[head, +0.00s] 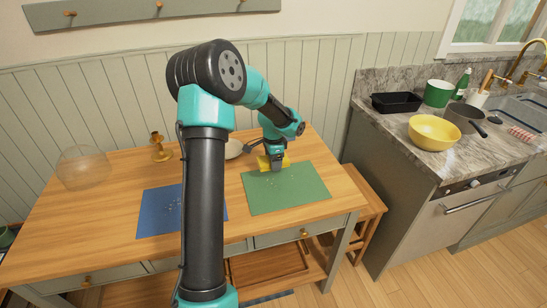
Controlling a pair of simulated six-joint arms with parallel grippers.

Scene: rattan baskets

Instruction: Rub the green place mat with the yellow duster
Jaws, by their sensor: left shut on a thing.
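The green place mat (292,192) lies flat on the right part of the wooden table, with a few small white specks on it. The yellow duster (264,162) is at the mat's far left edge, partly hidden by my gripper. My left gripper (277,165) points down over the far part of the mat and is shut on the yellow duster. I cannot tell whether the duster touches the mat. My right gripper is not in view.
A blue mat (160,212) with white specks lies left of the green one, partly behind my arm. A pale dish (233,149), a brass candlestick (160,149) and a clear round bowl (84,168) stand along the back. The table's right end is clear.

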